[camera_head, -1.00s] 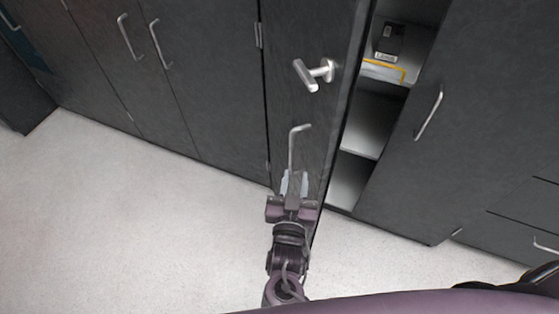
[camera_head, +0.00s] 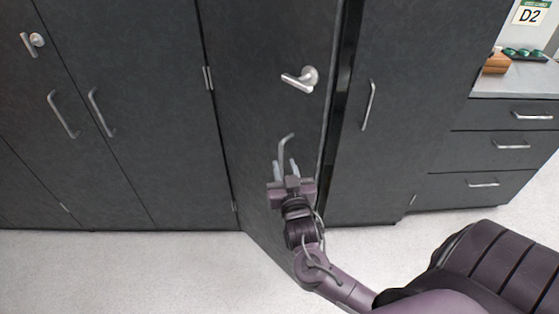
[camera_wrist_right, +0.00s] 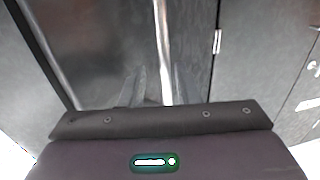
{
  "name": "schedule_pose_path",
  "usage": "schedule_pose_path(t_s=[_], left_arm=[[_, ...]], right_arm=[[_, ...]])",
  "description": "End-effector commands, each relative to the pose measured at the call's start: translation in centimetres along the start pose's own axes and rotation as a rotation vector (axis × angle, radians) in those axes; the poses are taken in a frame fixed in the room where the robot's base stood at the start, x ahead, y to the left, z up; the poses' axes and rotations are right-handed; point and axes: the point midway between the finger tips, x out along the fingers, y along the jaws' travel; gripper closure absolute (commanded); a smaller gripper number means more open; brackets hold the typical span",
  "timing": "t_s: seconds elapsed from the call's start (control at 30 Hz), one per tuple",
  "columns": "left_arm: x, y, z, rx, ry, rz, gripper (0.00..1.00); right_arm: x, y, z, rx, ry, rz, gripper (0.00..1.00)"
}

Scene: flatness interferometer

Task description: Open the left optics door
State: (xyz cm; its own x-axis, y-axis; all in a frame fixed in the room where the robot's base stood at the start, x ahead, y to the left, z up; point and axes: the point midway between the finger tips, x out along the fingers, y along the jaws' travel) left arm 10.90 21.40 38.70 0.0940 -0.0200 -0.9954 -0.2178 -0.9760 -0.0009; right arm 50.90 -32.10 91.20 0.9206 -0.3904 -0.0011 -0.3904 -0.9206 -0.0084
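The left optics door (camera_head: 255,110) is a tall dark panel with its hinge on the left. It stands ajar, its right edge swung out towards me. It carries a silver lever (camera_head: 300,80) and, below it, a silver bar handle (camera_head: 286,145). My right gripper (camera_head: 285,170) is at the handle's lower end, with its two fingers apart on either side of the bar. In the right wrist view the bar (camera_wrist_right: 162,50) runs between the fingers (camera_wrist_right: 158,88), with a gap visible on its left. My left gripper is not in view.
A closed dark door (camera_head: 400,110) with its own handle stands to the right. Drawers (camera_head: 490,150) under a grey counter (camera_head: 515,82) are farther right. More closed cabinet doors (camera_head: 110,60) line the left. The pale floor (camera_head: 120,270) in front is clear.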

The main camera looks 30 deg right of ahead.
Motion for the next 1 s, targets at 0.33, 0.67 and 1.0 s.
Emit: schedule_pose_path(t_s=[0.33, 0.67, 1.0], left_arm=[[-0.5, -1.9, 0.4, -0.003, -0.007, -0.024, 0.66], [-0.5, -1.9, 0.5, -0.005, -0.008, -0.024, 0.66], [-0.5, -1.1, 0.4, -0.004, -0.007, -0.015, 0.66]], right_arm=[[3.1, -0.1, 0.0, 0.0, 0.0, -0.001, 0.71], [3.1, -0.1, 0.1, 0.0, -0.001, -0.001, 0.85], [3.1, -0.1, 0.1, 0.001, -0.001, -0.001, 1.0]])
